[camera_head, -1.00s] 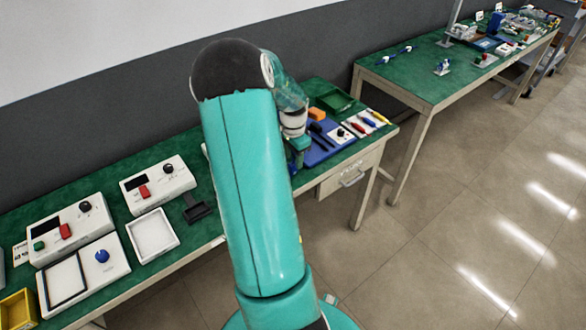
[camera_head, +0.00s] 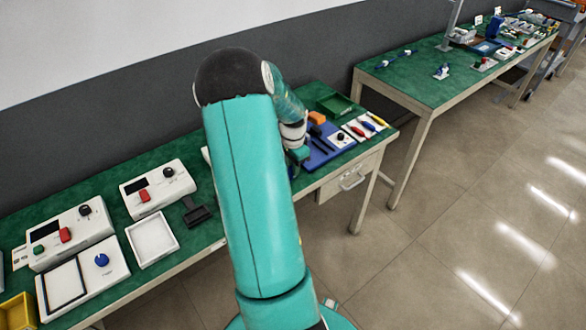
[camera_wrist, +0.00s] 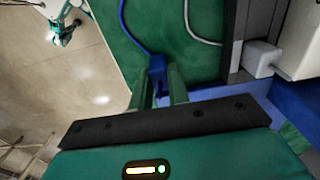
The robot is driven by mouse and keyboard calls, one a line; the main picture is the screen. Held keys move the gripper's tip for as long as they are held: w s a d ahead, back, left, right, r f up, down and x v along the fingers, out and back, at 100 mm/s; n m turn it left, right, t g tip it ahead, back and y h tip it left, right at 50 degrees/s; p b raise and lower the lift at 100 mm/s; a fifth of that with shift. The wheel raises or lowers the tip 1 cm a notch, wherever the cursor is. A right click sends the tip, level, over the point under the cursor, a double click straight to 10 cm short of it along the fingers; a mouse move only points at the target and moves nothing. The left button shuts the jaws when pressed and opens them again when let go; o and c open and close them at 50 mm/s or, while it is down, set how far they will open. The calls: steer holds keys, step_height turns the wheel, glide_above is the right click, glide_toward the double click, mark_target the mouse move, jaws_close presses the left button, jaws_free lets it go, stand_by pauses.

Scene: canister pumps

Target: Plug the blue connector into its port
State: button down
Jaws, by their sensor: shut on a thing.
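My gripper (camera_wrist: 158,92) is shut on the blue connector (camera_wrist: 157,66), which shows between the fingertips in the wrist view. A blue cable (camera_wrist: 126,28) runs from the connector up over the green bench top. In the head view my gripper (camera_head: 299,156) is low over the bench, at the left edge of the blue tray (camera_head: 318,150). The connector itself is hidden there. I cannot make out the port for the blue connector in either view.
In the wrist view a white plug (camera_wrist: 262,58) sits right of the gripper, beside a pale housing (camera_wrist: 300,35). The bench's front edge and bare floor (camera_wrist: 60,85) are on the left.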

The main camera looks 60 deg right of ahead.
steer(key=shift+r, duration=0.7)
steer(key=s+a+r, duration=0.7)
steer(key=s+r, duration=0.4)
steer(key=s, duration=0.1)
steer(key=w+a+r, duration=0.1)
steer(key=w+a, duration=0.2)
steer(key=w, duration=0.5)
steer(key=w+a+r, duration=0.1)
steer(key=w+a, duration=0.2)
steer(key=w, duration=0.5)
steer(key=w+d+f, duration=0.9)
steer(key=d, duration=0.1)
steer(key=shift+d+f, duration=0.1)
steer(key=shift+f, duration=0.05)
steer(key=shift+w+d+f, duration=0.15)
steer(key=shift+d+f, duration=0.1)
steer(key=shift+f, duration=0.2)
steer(key=shift+d+f, duration=0.1)
steer(key=shift+f, duration=1.45)
steer(key=shift+f, duration=0.15)
